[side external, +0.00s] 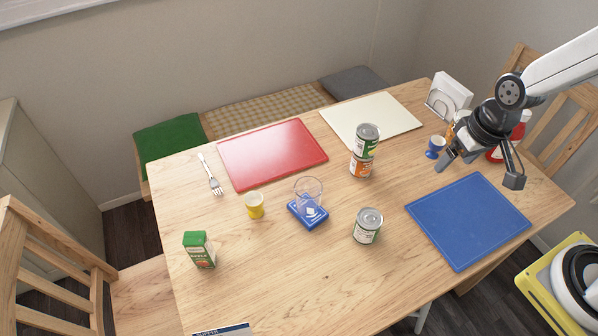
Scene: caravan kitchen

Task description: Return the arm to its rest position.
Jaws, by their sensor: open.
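My gripper (479,168) is at the upper right of the side external view, at the end of my arm that reaches in from the right edge. Its fingers are apart and nothing shows between them. It hangs above the table, near the far edge of the blue board (468,222). A blue egg cup (435,148) stands just left of the gripper in the picture. A red bottle (519,135) and an orange-and-white item behind the gripper are partly hidden by it.
Two stacked cans (364,150), a single can (367,226), a glass (308,192) on a blue box (309,213), a yellow cup (254,205), a green carton (199,250) and a fork (210,175) stand or lie on the table. Red (272,154) and cream (371,120) boards lie flat. A napkin holder (448,97) stands behind.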

